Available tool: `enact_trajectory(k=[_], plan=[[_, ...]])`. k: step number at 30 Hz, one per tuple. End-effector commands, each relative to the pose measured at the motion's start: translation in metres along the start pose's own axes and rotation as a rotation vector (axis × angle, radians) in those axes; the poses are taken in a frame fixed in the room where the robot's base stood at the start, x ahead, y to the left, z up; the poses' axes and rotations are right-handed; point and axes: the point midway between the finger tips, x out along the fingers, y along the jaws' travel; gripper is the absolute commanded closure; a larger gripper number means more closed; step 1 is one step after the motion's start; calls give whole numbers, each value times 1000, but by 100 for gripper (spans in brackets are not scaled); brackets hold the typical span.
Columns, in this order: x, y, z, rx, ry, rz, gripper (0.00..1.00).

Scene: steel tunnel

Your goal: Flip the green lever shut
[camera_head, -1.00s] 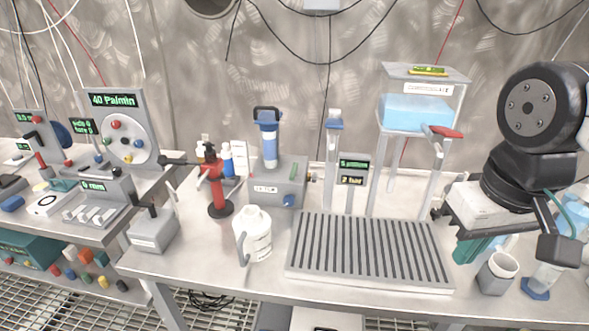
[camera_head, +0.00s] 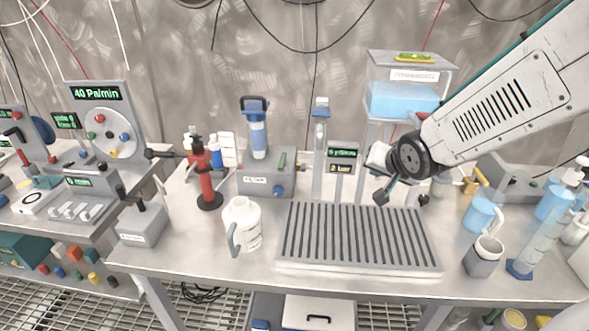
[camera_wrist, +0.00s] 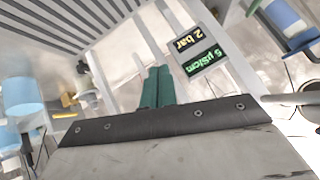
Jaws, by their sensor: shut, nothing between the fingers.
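In the head view my arm reaches in from the right. Its wrist end is by the stand with the blue tank, well to the right of the lever and apart from it. The fingers are not clear there.
Between my wrist and the filter box stand a small display post (camera_head: 342,158) and a clear column (camera_head: 320,140). A slatted grey tray (camera_head: 358,268) lies in front. A white jug (camera_head: 242,226) and a red stand (camera_head: 205,180) are left of it.

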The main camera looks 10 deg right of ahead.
Motion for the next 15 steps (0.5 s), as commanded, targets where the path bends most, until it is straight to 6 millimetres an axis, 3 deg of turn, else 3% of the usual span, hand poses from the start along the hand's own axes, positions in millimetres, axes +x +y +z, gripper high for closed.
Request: enact_trajectory(k=[1, 6, 15], plan=[[17, -3, 2, 44, 19, -39, 100], [58, -24, 6, 197, 79, -231, 100], [94, -55, 35, 526, 51, -624, 100]])
